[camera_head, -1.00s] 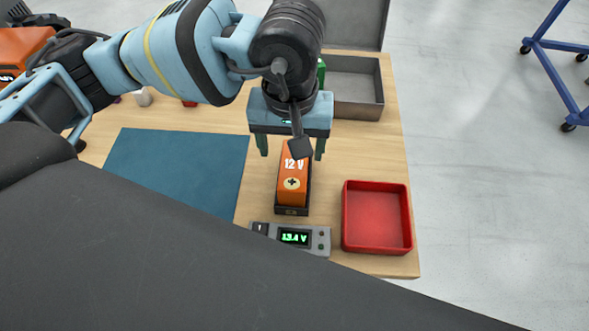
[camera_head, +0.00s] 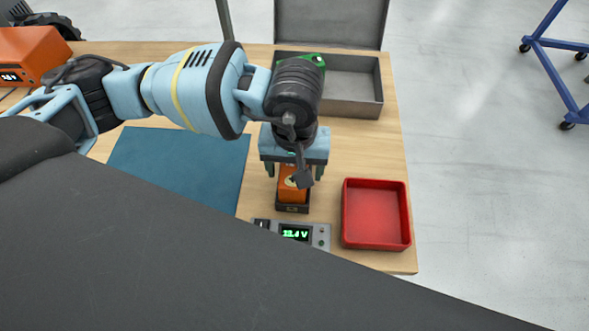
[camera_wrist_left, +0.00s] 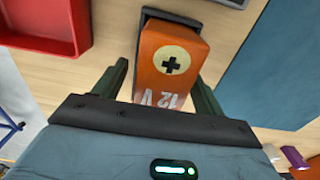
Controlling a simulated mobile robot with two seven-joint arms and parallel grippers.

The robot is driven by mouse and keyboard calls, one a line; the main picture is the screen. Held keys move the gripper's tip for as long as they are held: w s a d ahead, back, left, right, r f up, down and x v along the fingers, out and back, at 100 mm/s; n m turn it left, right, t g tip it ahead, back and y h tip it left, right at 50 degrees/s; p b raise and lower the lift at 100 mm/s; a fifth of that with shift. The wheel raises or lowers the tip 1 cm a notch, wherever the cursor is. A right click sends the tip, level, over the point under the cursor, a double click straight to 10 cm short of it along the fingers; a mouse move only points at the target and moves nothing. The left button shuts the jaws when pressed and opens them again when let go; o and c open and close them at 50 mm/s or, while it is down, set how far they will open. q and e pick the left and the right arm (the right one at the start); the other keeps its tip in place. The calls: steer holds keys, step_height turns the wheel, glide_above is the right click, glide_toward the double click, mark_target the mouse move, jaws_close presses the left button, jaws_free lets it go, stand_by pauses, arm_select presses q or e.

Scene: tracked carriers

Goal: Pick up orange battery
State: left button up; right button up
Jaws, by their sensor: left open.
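The orange battery (camera_head: 291,192) stands in a small black holder (camera_head: 292,208) behind the meter on the table. In the left wrist view the orange battery (camera_wrist_left: 172,68) shows its plus mark and "12 V" label. My left gripper (camera_head: 294,175) is open, pointing down over the battery. In the left wrist view its two fingers (camera_wrist_left: 158,85) stand on either side of the battery, with a gap visible at the sides. The gripper and wrist hide the battery's far part in the head view. My right gripper is not in view.
A red tray (camera_head: 375,240) stands right of the battery. A grey meter (camera_head: 318,236) with a green display is in front. A blue mat (camera_head: 180,160) lies left. An open grey metal case (camera_head: 355,110) is at the back, with a green item in it.

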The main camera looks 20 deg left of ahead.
arm_select(q)
jaws_close()
steer(key=shift+r, duration=0.1)
stand_by(0.3)
steer(key=shift+w+r, duration=0.1)
step_height(320, 180, up, 10)
steer(key=shift+f, duration=0.1)
stand_by(0.6)
